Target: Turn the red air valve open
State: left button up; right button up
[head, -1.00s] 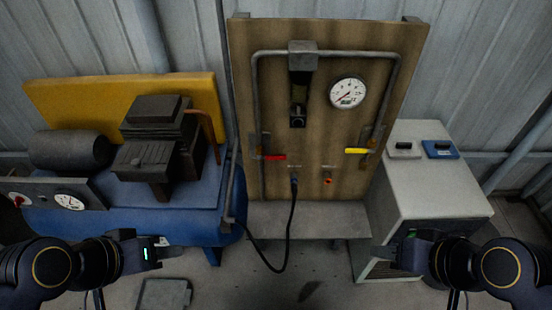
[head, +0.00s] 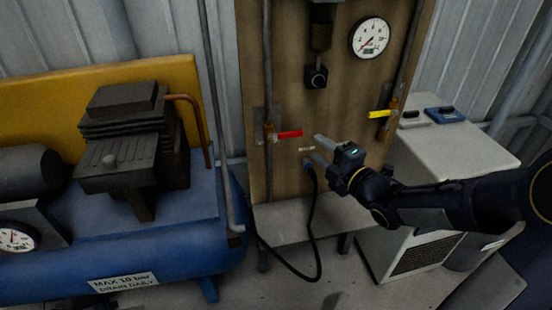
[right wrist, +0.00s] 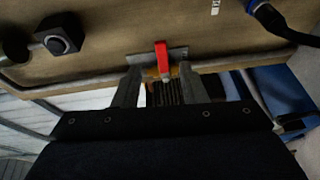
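The red valve handle (head: 289,134) points sideways to the right from its brass valve body (head: 269,134), on the left pipe of the wooden panel. My right gripper (head: 313,147) is open and empty, just right of the handle's free end, with its fingers pointing left toward it. In the right wrist view the red handle (right wrist: 161,58) shows in line with the gap between the two spread fingers of the gripper (right wrist: 159,70). I cannot tell whether either finger touches it; the head view shows a small gap. My left gripper is out of view.
A yellow valve handle (head: 379,114) sits on the right pipe, below a white gauge (head: 370,38). A black hose (head: 316,215) hangs from the panel under my right gripper. A blue compressor (head: 120,240) stands left, a grey cabinet (head: 450,155) right.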

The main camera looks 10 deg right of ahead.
aim_at(294, 135)
jog(key=shift+n+y, duration=0.4)
jog(key=shift+n, duration=0.1)
jog(key=x, duration=0.4)
jog(key=a+x, duration=0.1)
jog(key=x, duration=0.3)
jog(key=shift+f, duration=0.25)
grip_shut()
